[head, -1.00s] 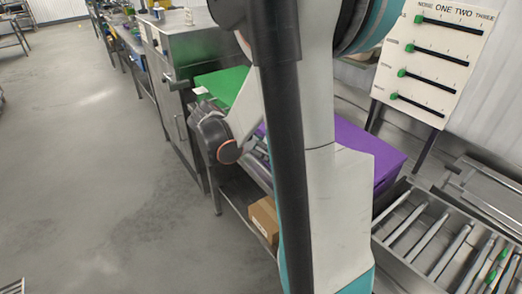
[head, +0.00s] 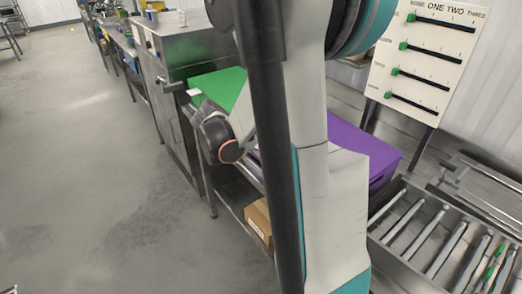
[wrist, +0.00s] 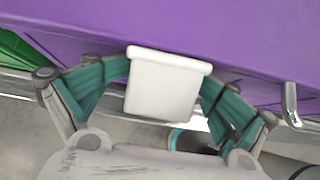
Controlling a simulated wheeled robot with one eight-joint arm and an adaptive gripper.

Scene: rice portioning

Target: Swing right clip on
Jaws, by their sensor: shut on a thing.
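In the wrist view my gripper (wrist: 167,92) has its two teal fingers on either side of a white clip (wrist: 165,88), shut on it. The clip is a squarish plate with a thicker rolled top edge. It lies at the near lower edge of a purple surface (wrist: 190,35), overlapping it in the picture. I cannot tell whether the clip is seated against that edge. In the head view a purple box (head: 362,148) stands partly behind my arm. My gripper and the clip cannot be made out there.
A bent metal hook (wrist: 291,104) hangs by the purple edge at right in the wrist view. A green panel (head: 222,86) is left of my arm. A roller tray (head: 425,230) and a slider board (head: 425,60) stand at right. A cardboard box (head: 258,220) sits below. Left floor is open.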

